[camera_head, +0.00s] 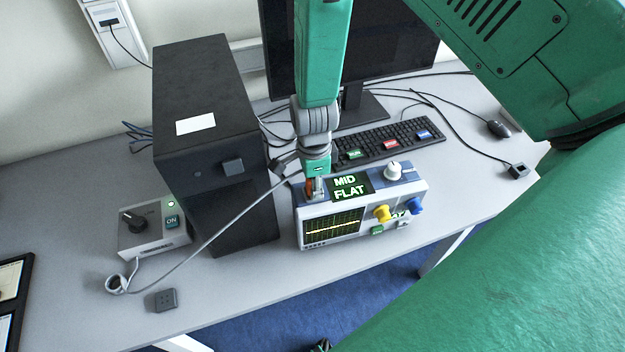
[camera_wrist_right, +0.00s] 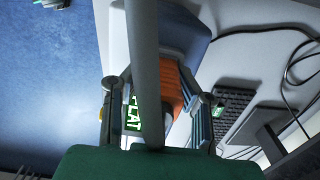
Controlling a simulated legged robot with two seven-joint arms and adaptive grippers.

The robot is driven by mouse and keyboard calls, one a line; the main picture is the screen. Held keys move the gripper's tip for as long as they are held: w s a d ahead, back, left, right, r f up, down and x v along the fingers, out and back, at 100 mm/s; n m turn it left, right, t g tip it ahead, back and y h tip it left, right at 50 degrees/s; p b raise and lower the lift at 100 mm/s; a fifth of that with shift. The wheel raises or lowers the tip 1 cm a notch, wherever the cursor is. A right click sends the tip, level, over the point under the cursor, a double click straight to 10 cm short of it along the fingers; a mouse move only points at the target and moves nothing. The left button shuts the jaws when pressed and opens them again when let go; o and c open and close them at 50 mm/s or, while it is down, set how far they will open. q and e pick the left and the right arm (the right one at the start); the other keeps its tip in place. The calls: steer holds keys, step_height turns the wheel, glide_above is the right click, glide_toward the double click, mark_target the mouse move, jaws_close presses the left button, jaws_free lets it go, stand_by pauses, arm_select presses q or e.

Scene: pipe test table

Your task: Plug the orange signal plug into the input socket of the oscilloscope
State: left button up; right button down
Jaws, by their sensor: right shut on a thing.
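The orange signal plug (camera_head: 308,187) is between the fingers of my right gripper (camera_head: 314,188), at the top left of the oscilloscope (camera_head: 411,190). In the right wrist view the orange plug (camera_wrist_right: 174,80) shows between the two fingers, partly behind its grey cable. My right gripper (camera_wrist_right: 160,105) is shut on it. The plug's tip and the input socket are hidden, so I cannot tell whether the plug is seated. The oscilloscope screen (camera_head: 332,228) shows a nearly flat yellow trace, and a label (camera_head: 349,187) reads "MID FLAT". My left gripper is not in view.
A black computer tower (camera_head: 215,150) stands left of the oscilloscope. A keyboard (camera_head: 375,145) and monitor (camera_head: 385,45) stand behind. The table's front edge is close to the oscilloscope.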

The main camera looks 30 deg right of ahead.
arm_select(q)
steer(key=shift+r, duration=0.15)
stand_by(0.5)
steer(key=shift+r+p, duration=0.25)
steer(key=shift+p, duration=0.2)
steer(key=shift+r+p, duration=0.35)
stand_by(0.7)
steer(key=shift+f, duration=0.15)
stand_by(0.4)
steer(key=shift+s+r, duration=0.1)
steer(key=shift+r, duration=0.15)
stand_by(0.8)
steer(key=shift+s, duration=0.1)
stand_by(0.7)
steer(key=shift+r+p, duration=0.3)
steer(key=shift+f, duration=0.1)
